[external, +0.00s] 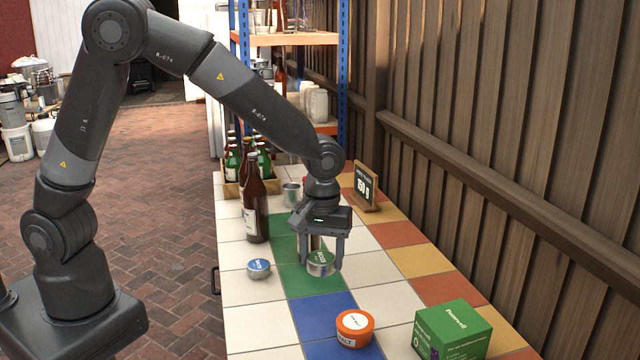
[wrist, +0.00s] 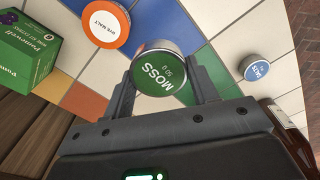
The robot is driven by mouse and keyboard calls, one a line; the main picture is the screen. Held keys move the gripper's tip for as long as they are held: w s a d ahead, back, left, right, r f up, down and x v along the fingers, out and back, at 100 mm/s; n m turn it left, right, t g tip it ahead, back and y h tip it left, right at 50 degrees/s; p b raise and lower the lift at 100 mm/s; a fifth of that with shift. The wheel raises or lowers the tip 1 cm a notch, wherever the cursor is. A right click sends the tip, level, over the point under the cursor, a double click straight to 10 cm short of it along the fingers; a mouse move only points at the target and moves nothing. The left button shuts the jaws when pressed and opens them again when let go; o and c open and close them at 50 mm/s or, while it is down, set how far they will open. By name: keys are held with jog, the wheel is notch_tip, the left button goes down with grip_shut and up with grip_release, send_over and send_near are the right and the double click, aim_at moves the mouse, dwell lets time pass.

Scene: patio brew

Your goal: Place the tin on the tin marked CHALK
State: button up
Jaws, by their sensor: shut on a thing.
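My gripper (external: 319,260) is shut on a silver tin with a green lid (external: 320,257); in the wrist view this tin (wrist: 158,78) reads MOSS. It is at or just above the green tiles; I cannot tell whether it touches them. A small silver tin with a blue lid (external: 258,268) stands to its left on white tile; it also shows in the wrist view (wrist: 257,69), its small label not clearly legible. An orange tin (external: 354,328) marked RYE MALT stands nearer the camera. I can read CHALK on no tin.
A green box (external: 452,331) stands at the front right. A brown bottle (external: 254,205), a crate of bottles (external: 231,189) and a metal pot (external: 291,195) stand behind. A sign (external: 365,186) is by the fence. White tiles around the blue-lidded tin are clear.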

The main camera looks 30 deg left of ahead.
aim_at(323, 253)
notch_tip(323, 253, up, 12)
jog(key=w, duration=0.1)
jog(key=w+a+n, duration=0.5)
jog(key=w+a, duration=0.5)
jog(key=w, duration=0.3)
jog(key=w+a+n, duration=0.4)
jog(key=w+a, duration=0.6)
jog(key=w, duration=0.3)
notch_tip(323, 253, down, 11)
jog(key=w+a+f, duration=0.4)
jog(key=w+a, duration=0.1)
jog(key=w+a+f, duration=0.2)
jog(key=shift+w+a+f, duration=0.25)
jog(key=shift+a, duration=0.15)
jog(key=shift+w+a+f, duration=0.2)
jog(key=shift+w+f, duration=0.05)
jog(key=shift+f, duration=1.95)
jog(key=shift+f, duration=0.15)
